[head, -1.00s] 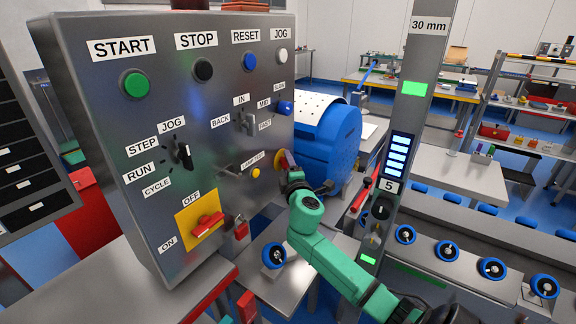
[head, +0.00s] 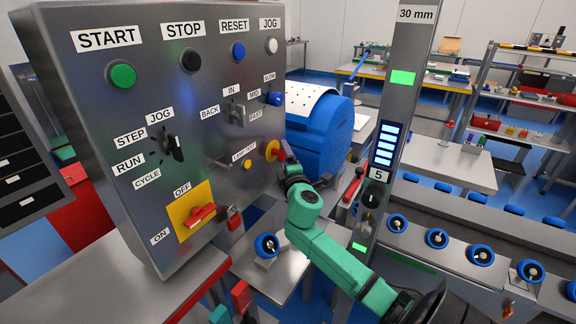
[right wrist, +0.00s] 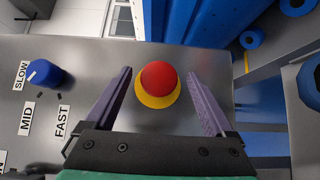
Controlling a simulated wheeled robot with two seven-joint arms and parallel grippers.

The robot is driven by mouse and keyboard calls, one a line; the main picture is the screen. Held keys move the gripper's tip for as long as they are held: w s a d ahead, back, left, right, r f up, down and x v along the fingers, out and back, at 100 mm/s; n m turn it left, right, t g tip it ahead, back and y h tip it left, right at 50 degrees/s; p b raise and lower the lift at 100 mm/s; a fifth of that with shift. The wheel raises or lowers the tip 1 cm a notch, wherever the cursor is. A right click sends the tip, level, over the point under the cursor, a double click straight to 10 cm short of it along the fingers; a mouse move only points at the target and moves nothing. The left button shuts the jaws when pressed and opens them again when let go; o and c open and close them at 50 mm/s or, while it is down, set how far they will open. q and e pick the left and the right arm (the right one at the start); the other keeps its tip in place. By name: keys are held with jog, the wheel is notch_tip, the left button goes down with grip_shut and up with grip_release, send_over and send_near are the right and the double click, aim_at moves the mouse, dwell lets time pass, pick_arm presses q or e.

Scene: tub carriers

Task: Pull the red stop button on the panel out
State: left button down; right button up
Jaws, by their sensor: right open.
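The red stop button (head: 282,148) with its yellow base (head: 271,151) sits at the right edge of the grey control panel (head: 120,220). In the right wrist view the red button (right wrist: 160,77) on its yellow collar (right wrist: 158,101) lies between the two purple fingers. My right gripper (right wrist: 160,98) is open, with one finger on each side of the button and a visible gap on both sides. In the head view my right gripper (head: 287,165) is at the button and partly hides it. My left gripper is not in view.
A blue selector knob (right wrist: 44,73) is left of the button in the right wrist view. A blue drum (head: 325,140) stands behind the panel, and a grey post (head: 395,110) rises right of my right arm. A red padlock (head: 235,218) hangs low on the panel.

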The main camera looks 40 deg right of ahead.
jog(key=b+v, duration=0.2)
jog(key=v, duration=1.2)
jog(key=shift+s, duration=0.15)
